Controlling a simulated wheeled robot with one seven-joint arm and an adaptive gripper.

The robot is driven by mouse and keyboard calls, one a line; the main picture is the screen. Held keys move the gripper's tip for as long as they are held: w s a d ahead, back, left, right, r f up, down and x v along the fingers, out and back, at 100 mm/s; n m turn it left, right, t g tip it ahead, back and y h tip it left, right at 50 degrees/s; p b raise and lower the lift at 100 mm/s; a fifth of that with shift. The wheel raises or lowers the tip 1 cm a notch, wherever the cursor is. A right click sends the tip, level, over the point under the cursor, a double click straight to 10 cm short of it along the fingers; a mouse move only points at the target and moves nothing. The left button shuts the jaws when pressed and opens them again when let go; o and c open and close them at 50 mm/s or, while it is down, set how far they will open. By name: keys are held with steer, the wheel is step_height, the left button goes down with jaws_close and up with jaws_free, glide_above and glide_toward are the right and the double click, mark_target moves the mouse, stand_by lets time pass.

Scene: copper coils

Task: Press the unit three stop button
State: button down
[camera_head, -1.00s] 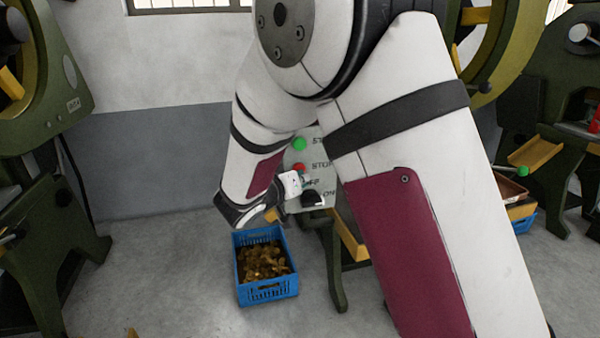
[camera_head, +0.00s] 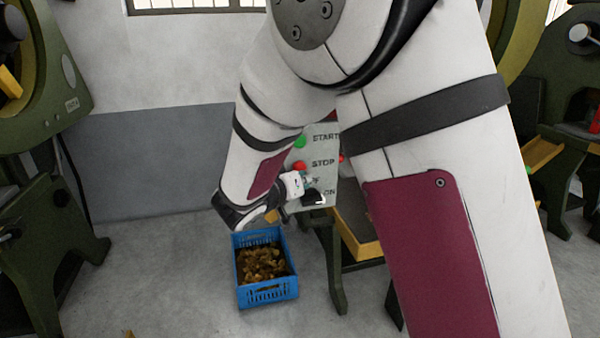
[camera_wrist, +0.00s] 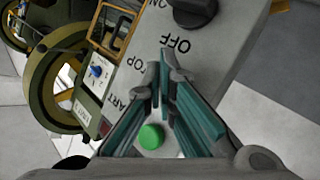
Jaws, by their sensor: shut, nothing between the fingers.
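The control panel (camera_head: 326,150) carries a green START button (camera_head: 300,141), a red STOP button (camera_head: 299,167) and a black OFF/ON knob (camera_head: 314,198). My gripper (camera_head: 308,181) is at the panel just below the red button, between it and the knob in the picture. In the wrist view my gripper (camera_wrist: 161,78) has its teal-padded fingers closed together over the panel (camera_wrist: 215,58). The green button (camera_wrist: 151,136) and the knob (camera_wrist: 192,10) show there, but the fingers hide the red button. I cannot tell whether the fingertips touch the panel. No unit number is readable.
A blue crate (camera_head: 240,272) of copper-coloured pieces stands on the floor below the gripper. Green machines stand at the left (camera_head: 40,110) and right (camera_head: 555,85). Grey floor (camera_head: 185,275) is open left of the crate. My arm covers much of the panel's machine.

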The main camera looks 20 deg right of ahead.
steer(key=shift+s, duration=0.1)
steer(key=s+b, duration=0.2)
steer(key=s, duration=0.3)
steer(key=shift+b, duration=0.4)
stand_by(0.6)
steer(key=s+d+r+m+g, duration=0.15)
steer(key=s+d+g, duration=0.35)
steer(key=s, duration=0.5)
steer(key=s+d+r+g, duration=0.2)
steer(key=s+d+g, duration=0.2)
steer(key=s+d, duration=0.5)
steer(key=s+a+f+n+g+y, duration=0.1)
steer(key=s+a+f+n+y, duration=0.1)
steer(key=s+a+y, duration=0.6)
steer(key=s+a+f+n+y, duration=0.15)
steer(key=s+a, duration=0.35)
steer(key=s, duration=0.7)
step_height(320, 180, up, 25)
steer(key=n+t+p, duration=0.1)
steer(key=t+p, duration=0.2)
steer(key=p, duration=1.9)
steer(key=shift+f+t+p, duration=0.2)
steer(key=shift+t+p, duration=0.1)
steer(key=shift+p, duration=0.05)
